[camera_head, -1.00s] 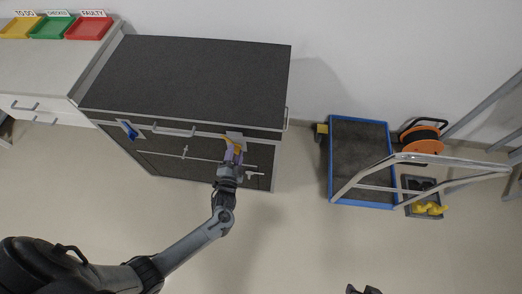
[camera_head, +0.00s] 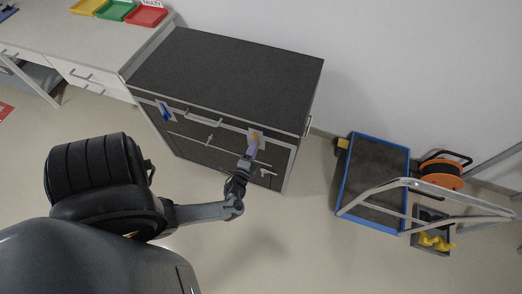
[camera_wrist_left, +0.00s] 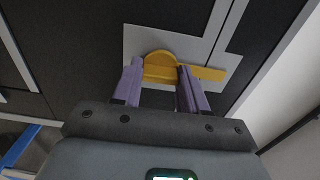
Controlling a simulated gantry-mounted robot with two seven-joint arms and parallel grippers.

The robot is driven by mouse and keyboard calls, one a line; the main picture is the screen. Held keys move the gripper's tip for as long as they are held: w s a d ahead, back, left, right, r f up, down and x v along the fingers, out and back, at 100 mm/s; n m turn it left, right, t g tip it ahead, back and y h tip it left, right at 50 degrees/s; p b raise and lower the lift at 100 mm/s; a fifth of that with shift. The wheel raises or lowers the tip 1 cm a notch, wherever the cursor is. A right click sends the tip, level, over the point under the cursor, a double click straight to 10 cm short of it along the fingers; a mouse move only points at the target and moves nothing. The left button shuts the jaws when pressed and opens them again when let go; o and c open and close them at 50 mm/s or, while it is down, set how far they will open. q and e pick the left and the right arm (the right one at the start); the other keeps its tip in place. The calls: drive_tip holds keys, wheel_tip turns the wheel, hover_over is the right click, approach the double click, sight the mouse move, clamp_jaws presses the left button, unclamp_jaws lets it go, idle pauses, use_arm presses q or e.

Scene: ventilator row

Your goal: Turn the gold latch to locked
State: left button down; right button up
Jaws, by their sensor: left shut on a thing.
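The gold latch (camera_head: 256,136) is on a pale plate at the upper right of the dark cabinet's front (camera_head: 205,146). In the left wrist view the gold latch (camera_wrist_left: 160,66) has a rounded top and a flat arm reaching right behind the right finger. My left gripper (camera_head: 253,147) reaches it from the front. Its purple fingers (camera_wrist_left: 160,80) stand on either side of the latch's middle and are shut on it. The fingers hide part of the latch. I see no locked mark. My right gripper is not in view.
A blue latch (camera_head: 164,111) sits at the cabinet's upper left. Bar handles and small T-handles stick out of the front. A blue-edged cart (camera_head: 346,182) stands at right, with an orange cable reel (camera_head: 441,174) beside it. Floor before the cabinet is clear.

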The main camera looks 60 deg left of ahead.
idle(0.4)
use_arm(q)
drive_tip(key=c, duration=0.6)
unclamp_jaws()
drive_tip(key=v, duration=1)
drive_tip(key=shift+s+d, duration=0.25)
drive_tip(key=shift+s, duration=0.05)
